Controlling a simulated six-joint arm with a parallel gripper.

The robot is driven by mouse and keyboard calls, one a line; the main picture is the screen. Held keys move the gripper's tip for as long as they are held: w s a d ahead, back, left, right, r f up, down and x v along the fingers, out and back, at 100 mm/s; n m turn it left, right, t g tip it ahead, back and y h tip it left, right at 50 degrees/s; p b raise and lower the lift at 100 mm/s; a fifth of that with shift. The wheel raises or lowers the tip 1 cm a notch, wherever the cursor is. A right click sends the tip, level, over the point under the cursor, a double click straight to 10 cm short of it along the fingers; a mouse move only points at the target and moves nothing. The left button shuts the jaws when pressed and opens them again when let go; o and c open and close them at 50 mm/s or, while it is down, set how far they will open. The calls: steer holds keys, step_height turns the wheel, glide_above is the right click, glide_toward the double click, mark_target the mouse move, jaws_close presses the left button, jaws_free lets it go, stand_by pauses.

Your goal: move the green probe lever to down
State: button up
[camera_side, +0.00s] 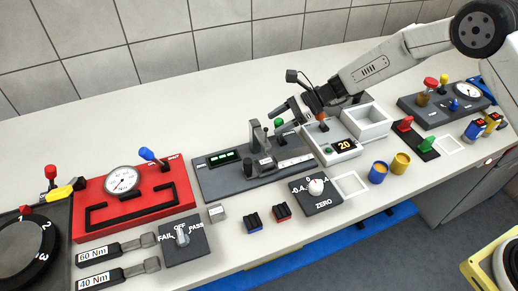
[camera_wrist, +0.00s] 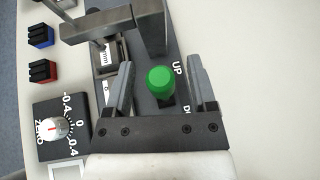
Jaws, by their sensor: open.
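The green probe lever (camera_side: 279,123) has a round green knob and stands on the dark grey gauge base (camera_side: 212,183). In the wrist view the green knob (camera_wrist: 161,82) lies between the two fingers of my gripper (camera_wrist: 162,75), with a gap on both sides. My gripper (camera_side: 290,110) is open and comes in from the upper right in the side view. The word UP (camera_wrist: 177,68) shows beside the knob, and the other label (camera_wrist: 187,109) is partly hidden by a finger. The knob partly hides the lever's shaft and slot.
A grey upright stand (camera_side: 257,135) rises beside the lever, close to my fingers. A white box with a display reading 20 (camera_side: 343,144) stands to the right. The ZERO knob panel (camera_side: 317,194) and blue and red blocks (camera_side: 282,211) lie in front.

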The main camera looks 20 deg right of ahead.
steer(key=shift+r, duration=0.7)
steer(key=s+d+r, duration=0.4)
steer(key=s+r, duration=0.7)
steer(key=s, duration=0.2)
steer(key=shift+s, duration=0.25)
steer(key=shift+d+r, duration=0.1)
